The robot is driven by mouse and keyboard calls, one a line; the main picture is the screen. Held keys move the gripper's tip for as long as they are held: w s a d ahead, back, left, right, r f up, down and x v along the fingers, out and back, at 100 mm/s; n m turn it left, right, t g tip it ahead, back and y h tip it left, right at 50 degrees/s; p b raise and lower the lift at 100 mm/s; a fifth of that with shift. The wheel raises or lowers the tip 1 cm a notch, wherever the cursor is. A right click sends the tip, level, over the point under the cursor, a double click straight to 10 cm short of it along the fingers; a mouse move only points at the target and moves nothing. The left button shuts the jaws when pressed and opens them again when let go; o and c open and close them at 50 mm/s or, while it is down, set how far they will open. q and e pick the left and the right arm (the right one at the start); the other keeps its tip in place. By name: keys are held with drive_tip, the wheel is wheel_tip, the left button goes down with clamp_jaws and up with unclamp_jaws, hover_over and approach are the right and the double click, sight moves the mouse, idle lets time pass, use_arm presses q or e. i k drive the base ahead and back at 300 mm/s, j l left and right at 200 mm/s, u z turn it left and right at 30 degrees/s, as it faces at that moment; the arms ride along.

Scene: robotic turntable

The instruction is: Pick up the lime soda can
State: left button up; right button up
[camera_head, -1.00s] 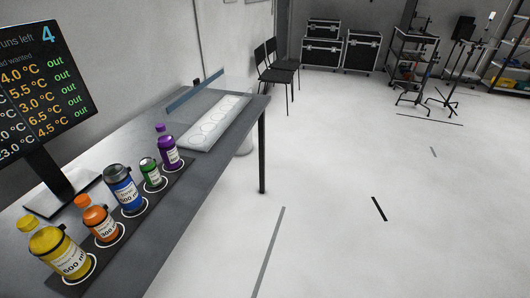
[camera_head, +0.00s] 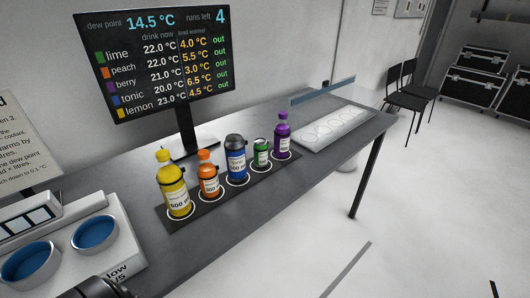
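The lime soda can (camera_head: 261,154) is small and green with a white label. It stands upright in a white ring on the dark strip (camera_head: 206,214) on the table, between the blue tonic (camera_head: 236,160) and the purple bottle (camera_head: 282,137). The screen (camera_head: 158,62) lists lime at 22.0 °C, wanted 4.0 °C, marked out. Neither gripper's fingers show. A dark rounded part, likely of my arm, shows at the bottom left edge, well away from the can.
A yellow bottle (camera_head: 174,187) and an orange bottle (camera_head: 208,174) share the strip. A white device (camera_head: 112,214) with two blue round wells stands at left. A pale tray with round recesses (camera_head: 334,127) lies at right. Bare table lies in front of the strip.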

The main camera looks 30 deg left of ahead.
sight(261, 145)
drive_tip(key=u, duration=0.35)
drive_tip(key=i+l+u, duration=0.25)
drive_tip(key=u, duration=0.15)
drive_tip(key=i+l+u, duration=0.2)
drive_tip(key=l+u, duration=0.25)
drive_tip(key=i+l+u, duration=0.2)
drive_tip(key=u, duration=0.2)
drive_tip(key=l, duration=0.1)
